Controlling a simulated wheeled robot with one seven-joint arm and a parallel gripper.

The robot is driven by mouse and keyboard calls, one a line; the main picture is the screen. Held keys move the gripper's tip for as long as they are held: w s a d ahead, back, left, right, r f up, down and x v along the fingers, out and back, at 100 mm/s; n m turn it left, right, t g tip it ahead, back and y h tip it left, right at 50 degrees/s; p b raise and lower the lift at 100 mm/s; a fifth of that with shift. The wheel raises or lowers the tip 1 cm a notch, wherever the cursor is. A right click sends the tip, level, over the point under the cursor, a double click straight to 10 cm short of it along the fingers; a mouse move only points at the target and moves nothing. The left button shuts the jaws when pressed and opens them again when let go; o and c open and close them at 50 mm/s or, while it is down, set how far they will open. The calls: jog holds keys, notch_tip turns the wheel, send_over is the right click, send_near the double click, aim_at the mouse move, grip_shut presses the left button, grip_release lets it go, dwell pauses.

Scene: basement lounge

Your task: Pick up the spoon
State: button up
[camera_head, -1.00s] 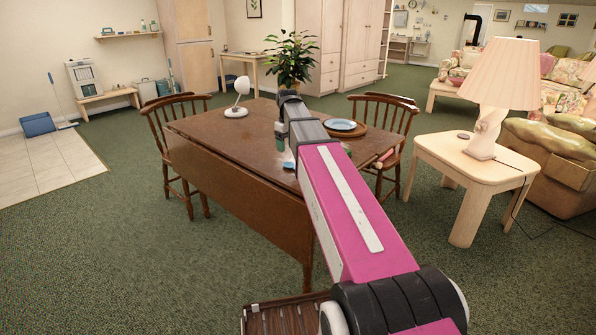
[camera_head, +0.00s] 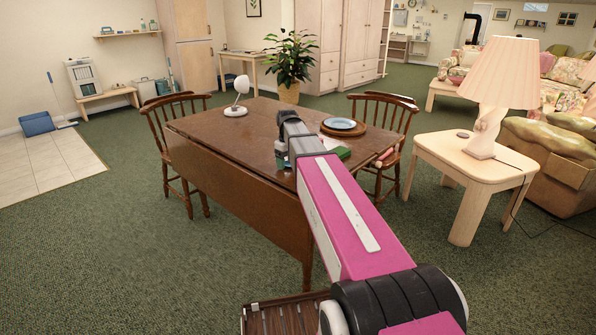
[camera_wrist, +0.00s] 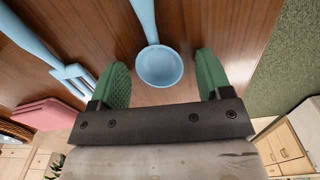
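The light-blue spoon (camera_wrist: 158,67) lies on the brown wooden table (camera_head: 225,150), with its handle running up out of the wrist view. My gripper (camera_wrist: 162,68) is open, its green fingers on either side of the spoon's bowl. Neither finger appears to touch the bowl, and I cannot tell the exact height above the table. In the head view my gripper (camera_head: 311,150) is low over the table's near right part. My arm hides the spoon there.
A light-blue fork (camera_wrist: 62,62) and a folded pink item (camera_wrist: 45,113) lie left of the spoon in the wrist view. A blue plate (camera_head: 342,124) sits on a round board beyond my arm. A white lamp (camera_head: 237,108) stands farther left. Chairs flank the table.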

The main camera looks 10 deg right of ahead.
jog(key=c, duration=0.9)
